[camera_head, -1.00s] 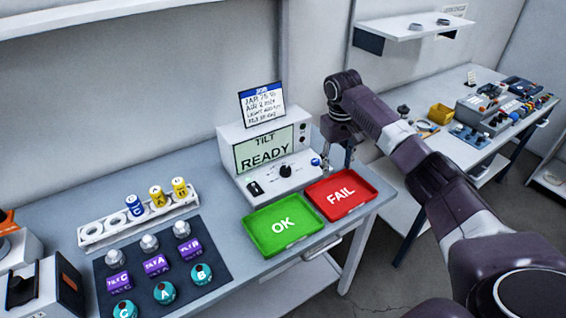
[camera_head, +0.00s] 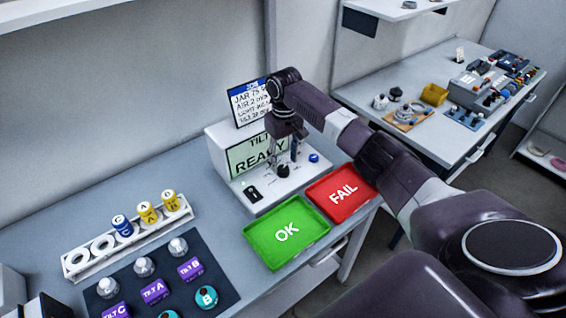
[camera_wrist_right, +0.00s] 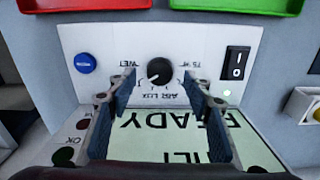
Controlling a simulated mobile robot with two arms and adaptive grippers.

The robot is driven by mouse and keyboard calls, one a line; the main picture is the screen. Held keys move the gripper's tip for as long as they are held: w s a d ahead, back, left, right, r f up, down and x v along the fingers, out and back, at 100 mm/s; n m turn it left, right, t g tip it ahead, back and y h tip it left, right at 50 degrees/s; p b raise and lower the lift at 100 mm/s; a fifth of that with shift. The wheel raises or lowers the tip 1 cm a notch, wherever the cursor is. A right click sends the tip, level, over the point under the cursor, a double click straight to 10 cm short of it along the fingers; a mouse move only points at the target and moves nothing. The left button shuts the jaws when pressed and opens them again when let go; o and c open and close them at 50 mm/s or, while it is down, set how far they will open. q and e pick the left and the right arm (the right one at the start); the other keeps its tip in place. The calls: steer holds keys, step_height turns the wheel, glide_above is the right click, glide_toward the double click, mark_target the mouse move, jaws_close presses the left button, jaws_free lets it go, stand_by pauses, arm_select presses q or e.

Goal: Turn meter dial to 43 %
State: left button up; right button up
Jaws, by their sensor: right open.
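The meter (camera_head: 222,150) is a white box at the back of the bench, its screen reading "TILT READY". Its black dial knob (camera_head: 283,171) sits on the sloping front panel; in the right wrist view the knob (camera_wrist_right: 160,71) shows upside down with a white pointer mark and printed scale. My right gripper (camera_head: 284,158) is open and points down over the knob. In the wrist view its fingers (camera_wrist_right: 159,80) lie one on each side of the knob, apart from it; I cannot tell how far above the panel they are. My left gripper is not in view.
A blue button (camera_wrist_right: 85,63) and a black rocker switch (camera_wrist_right: 237,66) with a green light flank the knob. Green OK (camera_head: 286,233) and red FAIL (camera_head: 341,194) trays lie in front.

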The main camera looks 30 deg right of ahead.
mark_target(283, 169)
step_height(283, 169, down, 2)
steer(key=shift+w+f, duration=0.15)
steer(key=shift+f, duration=0.1)
steer(key=shift+w+f, duration=0.15)
steer(key=shift+f, duration=0.3)
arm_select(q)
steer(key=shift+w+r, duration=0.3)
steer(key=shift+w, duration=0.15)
arm_select(e)
steer(key=c, duration=1.2)
